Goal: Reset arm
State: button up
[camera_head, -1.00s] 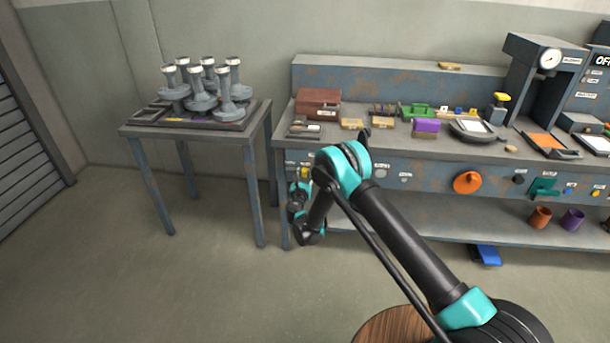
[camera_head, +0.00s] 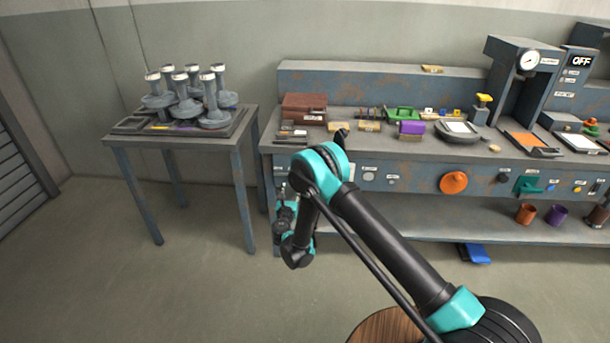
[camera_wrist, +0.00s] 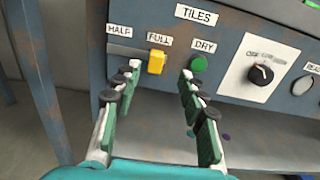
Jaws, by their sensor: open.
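My arm (camera_head: 385,240) reaches forward over the floor and bends down at its teal elbow, in front of the bench's left part. My gripper (camera_wrist: 160,78) is open in the wrist view, with nothing between its two green-padded fingers. The fingers point at the bench's front panel, around a yellow switch (camera_wrist: 157,62) marked HALF and FULL and a green button (camera_wrist: 199,63) marked DRY. I cannot tell whether the fingertips touch the panel. In the head view the gripper is mostly hidden behind my forearm.
The bench (camera_head: 350,155) carries small blocks, a brown box (camera_head: 304,107) and a gauge press (camera_head: 520,80). A dark dial (camera_wrist: 261,74) is right of the green button. A side table (camera_head: 118,141) holds several grey stemmed pieces (camera_head: 213,105). Floor in front is clear.

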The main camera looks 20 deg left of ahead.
jog(key=w+d+r+m+g+h, duration=0.1)
jog(key=w+d+r+m+h, duration=0.1)
jog(key=w+d+r+m, duration=0.3)
jog(key=d+r+m+g+h, duration=0.1)
jog(key=d+r+m, duration=0.1)
jog(key=d, duration=0.5)
jog(key=w+d+r+m+h, duration=0.2)
jog(key=w+d+r+m, duration=0.15)
jog(key=d, duration=0.25)
jog(key=s+d+r+m+g+h, duration=0.1)
jog(key=s+d+r+m+g, duration=0.15)
jog(key=d, duration=0.45)
jog(key=s+d+r+m+g+h, duration=0.1)
jog(key=d+r+m, duration=0.25)
jog(key=d, duration=0.35)
jog(key=s+d+r+m+g, duration=0.1)
jog(key=s+d+r+m, duration=0.1)
jog(key=d+m, duration=0.35)
jog(key=s+d+r+m+g, duration=0.2)
jog(key=s+d+m+g, duration=0.35)
jog(key=s+d, duration=1)
jog(key=s+d+f+m+y, duration=0.1)
jog(key=s+m, duration=0.4)
jog(key=s, duration=0.5)
jog(key=s+d+f+m+g+y, duration=0.1)
jog(key=s+d+f+m+y, duration=0.1)
jog(key=s+m, duration=0.4)
jog(key=s, duration=0.4)
jog(key=shift+d+f, duration=0.3)
jog(key=shift+d, duration=0.05)
